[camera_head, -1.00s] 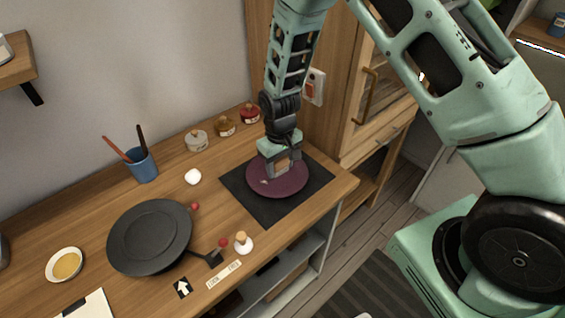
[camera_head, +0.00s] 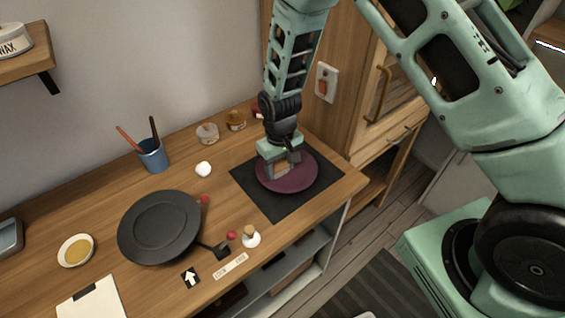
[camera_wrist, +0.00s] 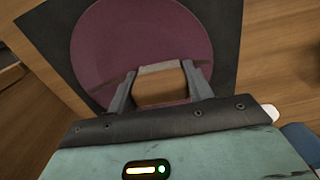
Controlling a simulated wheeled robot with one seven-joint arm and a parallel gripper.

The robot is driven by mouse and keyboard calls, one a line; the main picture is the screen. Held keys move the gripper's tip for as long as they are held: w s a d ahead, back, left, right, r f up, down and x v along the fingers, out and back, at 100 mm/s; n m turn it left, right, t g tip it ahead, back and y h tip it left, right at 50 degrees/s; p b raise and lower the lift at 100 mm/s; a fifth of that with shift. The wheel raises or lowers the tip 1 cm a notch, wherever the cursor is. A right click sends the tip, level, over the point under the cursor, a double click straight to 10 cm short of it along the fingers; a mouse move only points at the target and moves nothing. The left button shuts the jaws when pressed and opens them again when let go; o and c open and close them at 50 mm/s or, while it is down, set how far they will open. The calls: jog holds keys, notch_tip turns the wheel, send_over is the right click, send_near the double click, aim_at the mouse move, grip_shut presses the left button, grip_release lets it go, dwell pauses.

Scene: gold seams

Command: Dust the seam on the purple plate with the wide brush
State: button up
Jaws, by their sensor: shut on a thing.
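The purple plate (camera_head: 300,181) lies on a black square mat (camera_head: 279,208) at the right end of the wooden counter. It fills the upper middle of the wrist view (camera_wrist: 140,35). My gripper (camera_head: 283,168) is low over the plate's left and middle part, pointing down. In the wrist view, my gripper (camera_wrist: 160,88) is shut on a wide brown block with a pale strip along its far edge, which looks like the wide brush (camera_wrist: 160,92). Whether it touches the plate I cannot tell.
A blue cup (camera_head: 153,156) with two thin handles stands near the wall, with small jars (camera_head: 207,133) to its right. A dark round turntable (camera_head: 160,228), a white-based bottle (camera_head: 251,238) and a yellow-filled dish (camera_head: 75,250) stand to the left. A cabinet rises on the right.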

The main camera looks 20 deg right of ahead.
jog(key=shift+s+a, duration=0.25)
jog(key=shift+s, duration=0.1)
jog(key=shift+r+p, duration=0.6)
jog(key=shift+r, duration=0.25)
jog(key=shift+r+p, duration=1.7)
jog(key=shift+r, duration=0.6)
jog(key=shift+w+a, duration=0.1)
